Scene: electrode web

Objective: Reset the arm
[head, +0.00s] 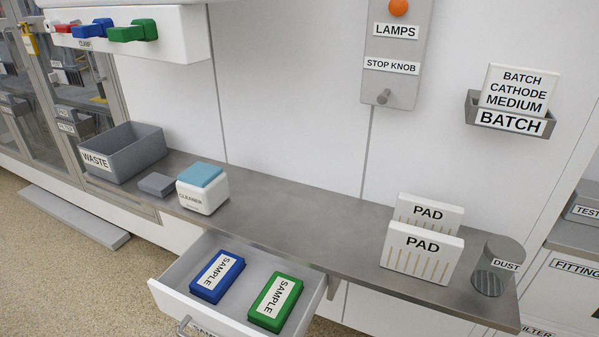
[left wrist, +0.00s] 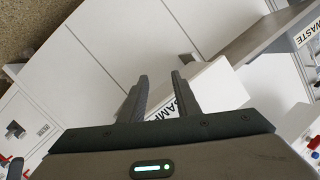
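My left gripper (left wrist: 160,77) shows in the left wrist view with its two dark fingers apart and nothing held between them. Behind and below the fingers is a white drawer front with a partly hidden label starting "SAM" (left wrist: 186,97). In the head view neither gripper shows. The open sample drawer (head: 167,296) there holds a blue sample block (head: 217,277) and a green sample block (head: 276,302), lying side by side. My right gripper is in neither view.
The grey counter (head: 290,212) carries a waste bin (head: 125,152), a cleaner box (head: 203,188), two pad holders (head: 420,255) and a dust cup (head: 491,272). The open drawer juts out below it. A clamp shelf (head: 185,35) and a batch holder (head: 508,120) are on the wall.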

